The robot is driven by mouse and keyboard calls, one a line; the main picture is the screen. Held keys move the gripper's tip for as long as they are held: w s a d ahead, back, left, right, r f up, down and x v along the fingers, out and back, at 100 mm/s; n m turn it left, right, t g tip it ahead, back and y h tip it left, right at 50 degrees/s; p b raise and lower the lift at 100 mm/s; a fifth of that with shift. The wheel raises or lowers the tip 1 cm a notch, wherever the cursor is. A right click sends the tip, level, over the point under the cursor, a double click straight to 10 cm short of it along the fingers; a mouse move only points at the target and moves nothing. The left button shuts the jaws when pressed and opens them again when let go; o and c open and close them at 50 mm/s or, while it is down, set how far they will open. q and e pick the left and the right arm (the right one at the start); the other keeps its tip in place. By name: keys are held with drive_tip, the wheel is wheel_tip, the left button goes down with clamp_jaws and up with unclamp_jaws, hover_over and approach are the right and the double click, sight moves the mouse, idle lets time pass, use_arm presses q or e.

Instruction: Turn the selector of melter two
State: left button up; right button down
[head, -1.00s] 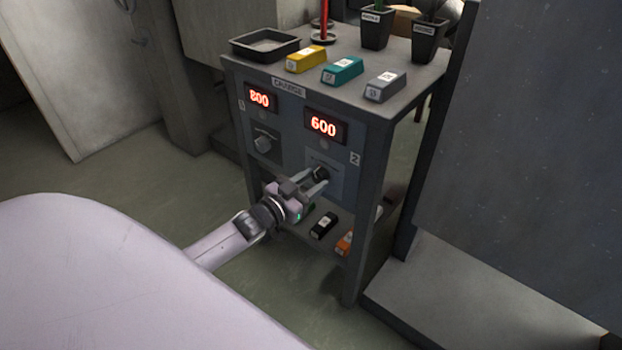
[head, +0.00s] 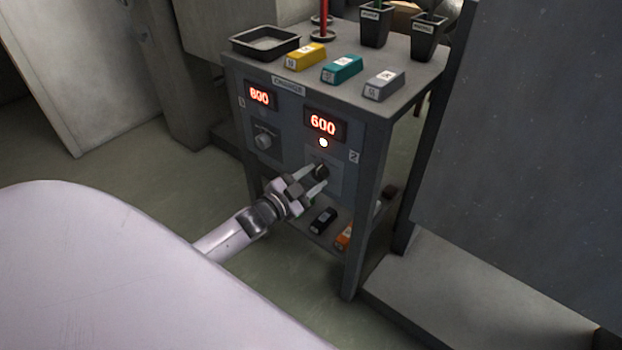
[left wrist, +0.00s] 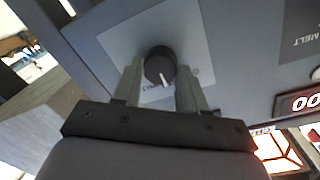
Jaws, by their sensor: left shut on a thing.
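The black round selector knob (head: 321,172) of melter two sits on the right-hand panel, marked 2 (head: 353,157), under a red display reading 600 (head: 323,124). A white lamp (head: 323,142) glows between display and knob. In the left wrist view the knob (left wrist: 160,67) has a white pointer line, aimed toward the lower part of that picture. My left gripper (head: 315,178) is at the knob, shut on it with one finger on each side; its fingers also show in the left wrist view (left wrist: 160,82). My right gripper is not in view.
Melter one's selector (head: 263,141) and display (head: 259,95), seemingly 800, are on the left. A dark tray (head: 265,52), yellow (head: 305,56), teal (head: 342,69) and grey (head: 384,85) blocks stand on top. Black (head: 324,221) and orange (head: 344,237) blocks lie on the lower shelf.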

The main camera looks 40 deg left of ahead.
use_arm(q)
drive_tip(key=o, duration=1.1)
drive_tip(key=shift+c, duration=0.2)
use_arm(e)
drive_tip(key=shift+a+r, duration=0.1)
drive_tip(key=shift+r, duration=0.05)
use_arm(q)
drive_tip(key=shift+s, duration=0.1)
drive_tip(key=shift+s, duration=0.35)
drive_tip(key=s+p, duration=0.2)
drive_tip(key=s, duration=0.4)
drive_tip(key=shift+s+a+r, duration=0.15)
drive_tip(key=shift+a, duration=0.3)
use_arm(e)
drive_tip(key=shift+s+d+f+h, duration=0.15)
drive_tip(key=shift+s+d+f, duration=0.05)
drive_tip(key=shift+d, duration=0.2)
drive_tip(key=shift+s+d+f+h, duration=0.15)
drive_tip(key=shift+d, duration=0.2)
